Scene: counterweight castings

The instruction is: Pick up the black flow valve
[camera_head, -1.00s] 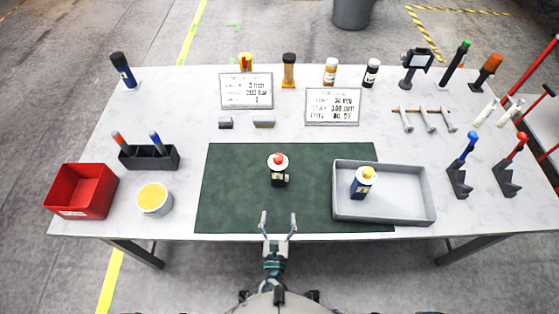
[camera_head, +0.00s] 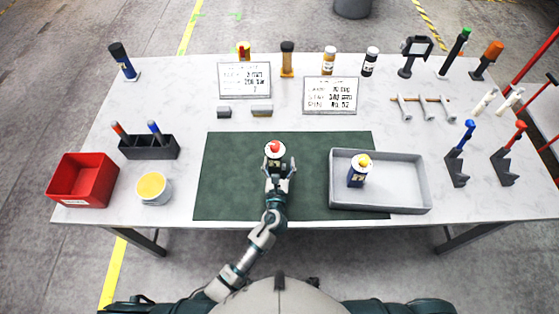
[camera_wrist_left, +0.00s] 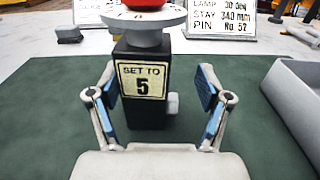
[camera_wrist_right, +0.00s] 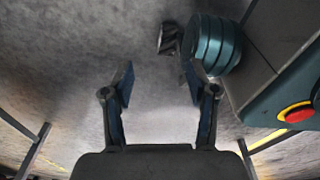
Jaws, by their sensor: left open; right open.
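The black flow valve (camera_head: 274,161) stands upright on the green mat (camera_head: 330,180). It has a white disc and a red knob on top. In the left wrist view the valve (camera_wrist_left: 144,105) carries a label reading "SET TO 5". My left gripper (camera_head: 279,170) is open at the valve's near side. In the left wrist view its fingers (camera_wrist_left: 157,95) stand to either side of the black body, with gaps visible on both sides. My right gripper (camera_wrist_right: 157,85) is open and empty over the floor in the right wrist view.
A grey tray (camera_head: 405,205) right of the valve holds a blue valve (camera_head: 357,172) with a yellow knob. A red bin (camera_head: 83,180), a yellow-topped pot (camera_head: 153,187) and a dark holder (camera_head: 150,148) stand on the left. The mat's left part is clear.

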